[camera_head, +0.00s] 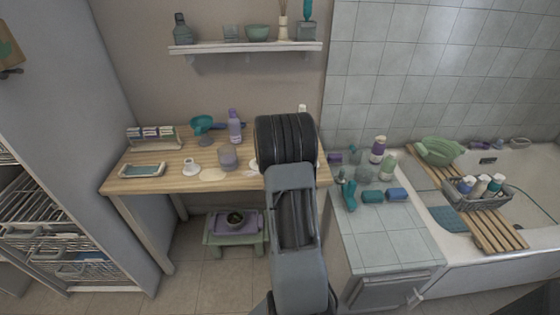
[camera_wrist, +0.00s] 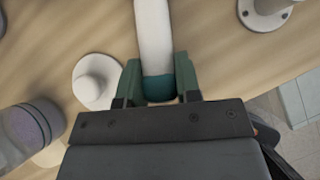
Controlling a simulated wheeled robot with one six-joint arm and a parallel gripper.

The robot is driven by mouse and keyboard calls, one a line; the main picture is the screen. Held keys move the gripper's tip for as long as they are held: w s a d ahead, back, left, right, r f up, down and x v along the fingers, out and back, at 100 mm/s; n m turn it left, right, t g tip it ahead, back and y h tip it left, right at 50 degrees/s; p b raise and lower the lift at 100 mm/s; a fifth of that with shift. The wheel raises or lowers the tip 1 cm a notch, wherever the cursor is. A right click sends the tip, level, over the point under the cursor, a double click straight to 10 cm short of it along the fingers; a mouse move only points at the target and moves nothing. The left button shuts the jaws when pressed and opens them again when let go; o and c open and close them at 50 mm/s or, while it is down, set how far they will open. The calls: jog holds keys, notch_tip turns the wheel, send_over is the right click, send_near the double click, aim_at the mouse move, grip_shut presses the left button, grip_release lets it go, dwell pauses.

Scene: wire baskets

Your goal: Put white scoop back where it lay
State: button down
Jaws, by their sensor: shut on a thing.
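The white scoop (camera_wrist: 153,35) shows in the wrist view as a white shaft with a dark teal end. It runs up out of the top of the picture, so its far end is not seen. My gripper (camera_wrist: 156,88) is shut on the teal end, with one green finger on each side. The scoop is over the wooden table (camera_wrist: 215,85); I cannot tell whether it touches the top. In the head view my arm hides the gripper and the scoop. The table (camera_head: 150,181) stands against the wall there.
A white knobbed piece (camera_wrist: 95,82) lies close left of my fingers, with a clear purplish jar (camera_wrist: 30,132) farther left. A white fitting (camera_wrist: 265,10) is at upper right. A purple bottle (camera_head: 235,128) and teal dryer-like item (camera_head: 203,124) stand at the table's back. A shelf (camera_head: 245,47) hangs above.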

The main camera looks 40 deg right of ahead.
jog(key=shift+f+b, duration=0.6)
jog(key=shift+f, duration=0.05)
dwell(0.6)
jog(key=c, duration=0.7)
grip_release()
jog(key=shift+c, duration=0.2)
jog(key=shift+a+r, duration=0.1)
jog(key=shift+r, duration=0.05)
jog(key=shift+p+v, duration=1.7)
jog(key=shift+v, duration=2.1)
jog(key=shift+s+a+r, duration=0.1)
jog(key=shift+a+r, duration=0.05)
jog(key=shift+r, duration=0.1)
jog(key=p+v, duration=0.4)
jog(key=v, duration=0.9)
jog(key=shift+a, duration=0.15)
